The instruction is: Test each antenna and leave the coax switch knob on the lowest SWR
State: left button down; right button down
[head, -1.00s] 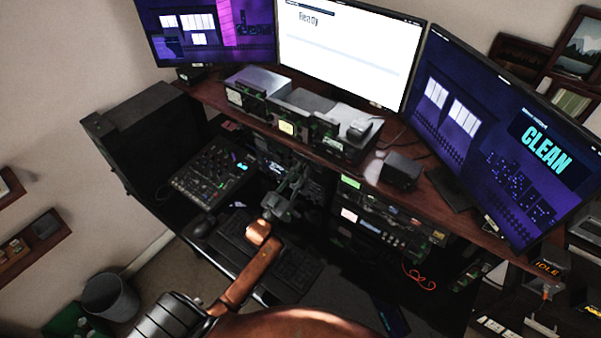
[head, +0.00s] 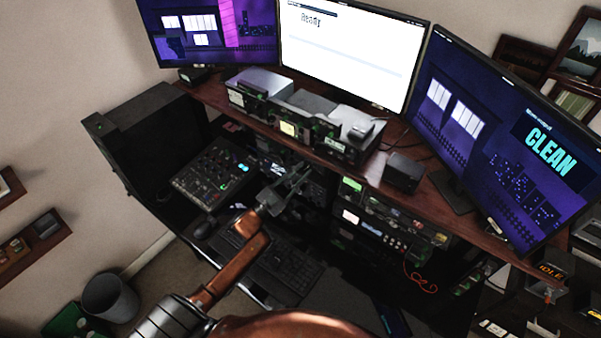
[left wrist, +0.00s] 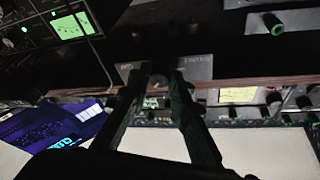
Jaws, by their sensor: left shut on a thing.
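My left gripper (head: 298,172) reaches in from the left to the dark equipment under the shelf. In the left wrist view its two fingers (left wrist: 160,78) close around a small dark knob (left wrist: 158,83). The knob sits on a grey plate (left wrist: 196,68) with lettering too small to read surely. The fingers hide most of the knob, so its pointing cannot be told. In the head view the knob is hidden. No SWR value is readable. My right gripper is not in view.
Radio units (head: 290,128) stand on the wooden shelf (head: 375,175) below three monitors. The middle monitor (head: 345,50) reads "Ready"; the right one (head: 500,135) reads "CLEAN". A mixer panel (head: 212,172) and keyboard (head: 285,270) lie below. A box at right (head: 550,270) reads "IDLE".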

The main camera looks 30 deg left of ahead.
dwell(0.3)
pick_arm(q)
jog(key=c, duration=1.8)
grip_release()
jog(key=shift+o, duration=0.2)
jog(key=shift+s, duration=0.1)
jog(key=v, duration=1.1)
jog(key=shift+s, duration=0.35)
jog(key=shift+a+f, duration=0.1)
jog(key=shift+f, duration=0.05)
